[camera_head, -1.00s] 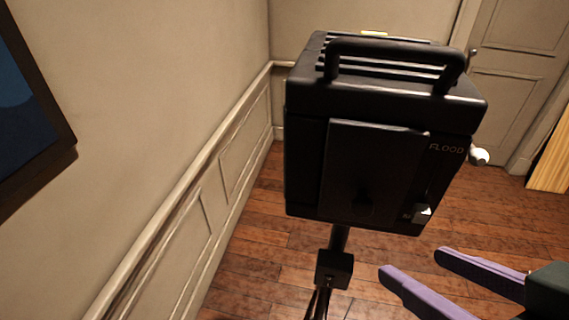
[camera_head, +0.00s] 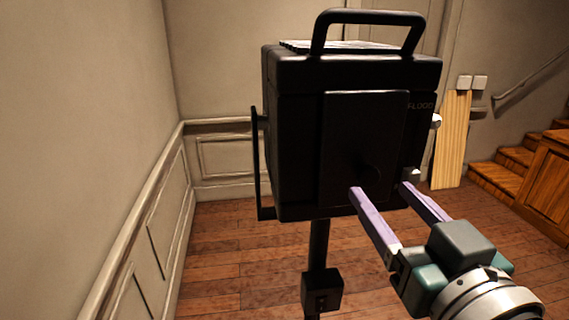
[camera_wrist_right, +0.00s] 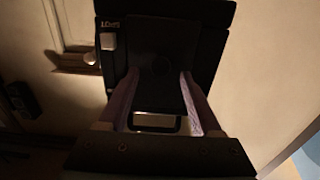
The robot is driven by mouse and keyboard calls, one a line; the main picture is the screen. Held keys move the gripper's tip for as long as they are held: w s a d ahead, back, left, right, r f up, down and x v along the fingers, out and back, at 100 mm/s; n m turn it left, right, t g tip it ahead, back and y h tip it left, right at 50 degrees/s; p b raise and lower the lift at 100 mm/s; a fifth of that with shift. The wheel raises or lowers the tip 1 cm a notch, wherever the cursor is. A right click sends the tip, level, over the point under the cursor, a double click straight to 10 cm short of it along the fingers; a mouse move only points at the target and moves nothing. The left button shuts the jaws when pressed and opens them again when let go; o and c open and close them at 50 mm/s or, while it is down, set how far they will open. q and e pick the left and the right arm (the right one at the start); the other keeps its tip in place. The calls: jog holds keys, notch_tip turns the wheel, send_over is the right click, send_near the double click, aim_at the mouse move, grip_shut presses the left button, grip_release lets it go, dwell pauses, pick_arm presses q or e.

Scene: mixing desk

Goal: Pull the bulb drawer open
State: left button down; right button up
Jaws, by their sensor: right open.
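The bulb drawer is the dark raised front panel (camera_head: 350,125) of a black lamp housing (camera_head: 295,120) marked FLOOD. A small dark round knob (camera_head: 371,171) sits low on the panel. The drawer looks flush with the housing. My right gripper (camera_head: 380,188) is open and empty, its two lilac fingers pointing at the lower part of the panel, just below the knob in the head view. In the right wrist view the panel (camera_wrist_right: 165,40) shows between the open fingers (camera_wrist_right: 160,78), with the knob faint in the dark. Contact cannot be told. My left gripper is out of view.
The housing stands on a black pole (camera_head: 319,245) with a clamp block. A carry handle (camera_head: 368,18) tops it, and pale knobs (camera_head: 436,121) are on its right side.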

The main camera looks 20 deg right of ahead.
aim_at(371, 180)
jog(key=shift+x, duration=1.6)
jog(key=shift+a, duration=0.1)
grip_shut()
